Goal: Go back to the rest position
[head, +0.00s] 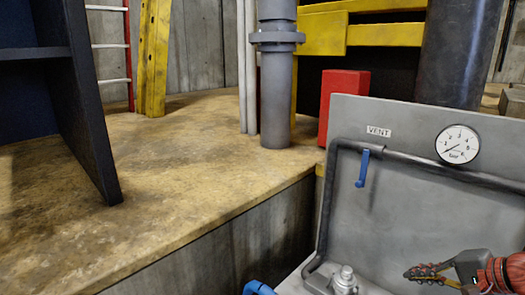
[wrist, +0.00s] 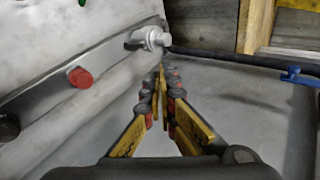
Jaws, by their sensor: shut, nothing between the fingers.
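My gripper (head: 412,272) is at the lower right of the head view, in front of the grey panel (head: 405,215). Its fingers point left and are shut with nothing between them. In the wrist view my gripper (wrist: 162,72) shows its two yellow and black fingers meeting at the tips. The fingers appear apart from the panel and its fittings. The blue vent lever (head: 363,168) hangs down from the pipe under the VENT label. A red button (wrist: 79,78) sits to the left of the fingers in the wrist view.
The panel carries a pressure gauge (head: 458,144) and a dark pipe (head: 430,167). A silver fitting (head: 344,280) stands at the bottom, left of my gripper. A blue handle (head: 258,288) shows at the bottom edge. A concrete ledge (head: 170,190) fills the left.

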